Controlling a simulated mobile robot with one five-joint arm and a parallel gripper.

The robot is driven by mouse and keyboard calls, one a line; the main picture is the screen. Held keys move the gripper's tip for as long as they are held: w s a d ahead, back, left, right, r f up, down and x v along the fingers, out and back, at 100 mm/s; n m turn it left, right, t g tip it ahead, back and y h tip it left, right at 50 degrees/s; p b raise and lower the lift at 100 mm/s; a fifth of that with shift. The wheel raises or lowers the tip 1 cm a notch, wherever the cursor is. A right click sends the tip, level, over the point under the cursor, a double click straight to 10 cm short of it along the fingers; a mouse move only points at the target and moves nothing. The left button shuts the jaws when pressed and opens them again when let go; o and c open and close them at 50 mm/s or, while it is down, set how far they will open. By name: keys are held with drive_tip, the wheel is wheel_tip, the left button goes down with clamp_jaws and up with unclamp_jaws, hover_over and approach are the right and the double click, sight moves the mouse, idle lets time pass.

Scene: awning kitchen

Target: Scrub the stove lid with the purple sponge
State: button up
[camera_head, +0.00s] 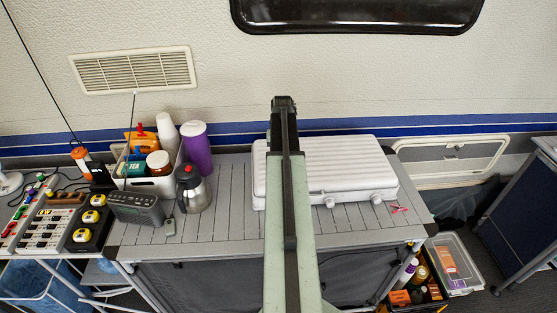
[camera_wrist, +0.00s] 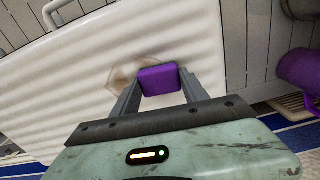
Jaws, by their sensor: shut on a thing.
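The stove lid (camera_head: 345,165) is white and ribbed, closed on the stove, on the grey slatted table. My arm reaches over it in the head view and hides part of it, along with my gripper's fingertips. In the wrist view my gripper (camera_wrist: 160,85) is shut on the purple sponge (camera_wrist: 158,79), which sits between the two fingers. The stove lid (camera_wrist: 80,85) spreads behind the sponge, and a brownish stain (camera_wrist: 122,76) shows on it right beside the sponge. I cannot tell whether the sponge touches the lid.
Left of the stove stand a steel jug (camera_head: 192,190), a purple tumbler (camera_head: 197,150), a caddy (camera_head: 150,183) of packets and cups, and a dark radio (camera_head: 136,208). A red-handled item (camera_head: 398,209) lies right of the stove. The slats between jug and stove are clear.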

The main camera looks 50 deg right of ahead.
drive_tip(key=shift+s+d+f, duration=0.1)
drive_tip(key=shift+s+d, duration=1.55)
drive_tip(key=shift+s, duration=0.3)
drive_tip(key=shift+s+d, duration=1.6)
drive_tip(key=shift+s, duration=0.3)
drive_tip(key=shift+w+a, duration=1.3)
drive_tip(key=shift+w, duration=0.2)
drive_tip(key=shift+w, duration=0.1)
drive_tip(key=shift+w+a, duration=1.2)
drive_tip(key=shift+w, duration=0.15)
drive_tip(key=shift+w+a, duration=1.25)
drive_tip(key=shift+w, duration=0.15)
